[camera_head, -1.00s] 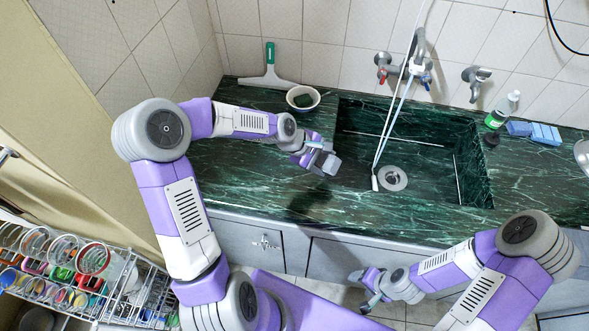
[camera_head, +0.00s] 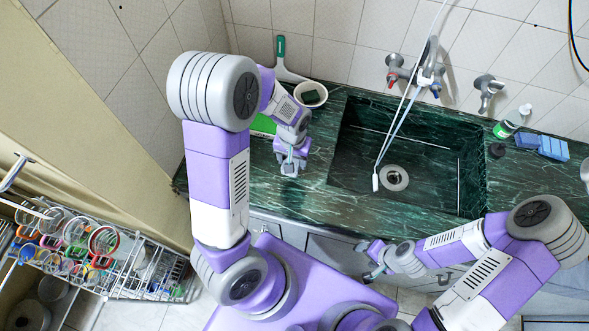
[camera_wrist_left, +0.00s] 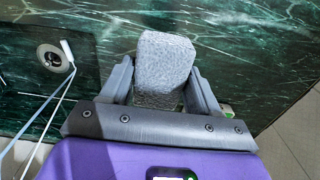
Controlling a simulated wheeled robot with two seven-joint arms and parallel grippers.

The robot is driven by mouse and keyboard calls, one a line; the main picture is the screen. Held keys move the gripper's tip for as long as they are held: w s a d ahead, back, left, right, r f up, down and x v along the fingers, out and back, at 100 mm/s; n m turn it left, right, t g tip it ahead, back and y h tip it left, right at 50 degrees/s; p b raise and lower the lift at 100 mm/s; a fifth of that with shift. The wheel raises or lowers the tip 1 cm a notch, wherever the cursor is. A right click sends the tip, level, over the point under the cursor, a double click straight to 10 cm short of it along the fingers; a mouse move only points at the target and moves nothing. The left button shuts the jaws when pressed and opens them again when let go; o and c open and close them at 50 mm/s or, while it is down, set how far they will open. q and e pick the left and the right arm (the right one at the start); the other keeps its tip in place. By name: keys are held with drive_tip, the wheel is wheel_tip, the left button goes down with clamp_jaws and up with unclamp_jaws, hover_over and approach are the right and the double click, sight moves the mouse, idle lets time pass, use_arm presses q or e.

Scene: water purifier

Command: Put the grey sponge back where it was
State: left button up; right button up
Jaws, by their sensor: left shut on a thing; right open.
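The grey sponge (camera_wrist_left: 165,68) is a speckled block between the two fingers of my left gripper (camera_head: 290,163), which is shut on it. In the head view the sponge (camera_head: 289,170) shows small at the fingertips, over the green marble counter (camera_head: 315,197) left of the sink. In the left wrist view the counter lies below it; I cannot tell the height gap. My right gripper (camera_head: 369,267) is open and empty, in front of the counter's front edge.
A bowl (camera_head: 312,101) with a dark green pad and a squeegee (camera_head: 281,52) stand at the back left. A green item (camera_head: 262,125) is partly hidden by my left arm. The sink (camera_head: 405,165) opens to the right. Blue sponges (camera_head: 543,146) and a bottle (camera_head: 509,124) stand far right.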

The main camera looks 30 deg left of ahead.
sight(293, 160)
use_arm(q)
drive_tip(key=shift+f+b, duration=0.7)
drive_tip(key=shift+f, duration=3.3)
drive_tip(key=shift+f, duration=0.15)
drive_tip(key=o, duration=0.9)
drive_tip(key=shift+o, duration=0.2)
drive_tip(key=shift+r, duration=0.2)
wheel_tip(293, 160, up, 12)
drive_tip(key=p, duration=0.2)
drive_tip(key=shift+p, duration=0.3)
drive_tip(key=shift+f, duration=0.1)
